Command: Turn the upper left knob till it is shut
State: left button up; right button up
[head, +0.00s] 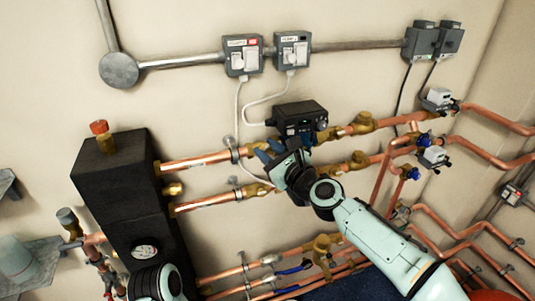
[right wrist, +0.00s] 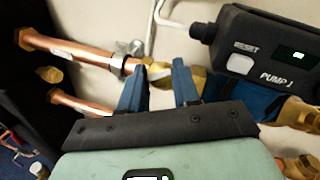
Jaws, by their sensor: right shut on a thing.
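The upper left knob is on a brass valve (right wrist: 198,77) in the upper copper pipe, left of the black pump. My right gripper (head: 268,151) reaches it from below right in the head view. In the right wrist view its two blue fingers (right wrist: 157,70) stand on either side of the knob and are shut on it. A small pale, shiny part (right wrist: 158,71) shows between the fingers. The gripper hides most of the knob in the head view, so I cannot tell how far it is turned. My left gripper is out of view.
The black pump box (head: 300,117) sits just right of my right gripper; its "PUMP 1" label shows in the wrist view. A tall black block (head: 125,190) stands at left. Switch boxes (head: 242,56) hang above. More copper pipes (head: 240,271) run below.

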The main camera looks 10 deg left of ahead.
jog(key=n, duration=0.1)
jog(key=n+g+p, duration=0.1)
jog(key=shift+w+d+r+n+y, duration=0.1)
jog(key=shift+r+n+y, duration=0.2)
jog(key=shift+y, duration=0.1)
jog(key=n+g+p, duration=0.2)
jog(key=n, duration=0.1)
jog(key=n+g+p, duration=0.2)
jog(key=n+p, duration=0.1)
jog(key=n+g+p, duration=0.2)
jog(key=n+p, duration=0.1)
jog(key=shift+w+r+h, duration=0.2)
jog(key=shift+w+h, duration=0.05)
jog(key=shift+h, duration=0.05)
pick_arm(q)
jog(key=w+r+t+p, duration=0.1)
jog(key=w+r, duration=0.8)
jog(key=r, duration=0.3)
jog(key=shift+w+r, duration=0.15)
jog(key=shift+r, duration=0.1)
pick_arm(e)
jog(key=shift+f+n+g, duration=0.15)
jog(key=shift+n+g, duration=0.25)
jog(key=shift+n, duration=0.5)
jog(key=o, duration=1.1)
jog(key=shift+h, duration=0.3)
jog(key=shift+c, duration=0.2)
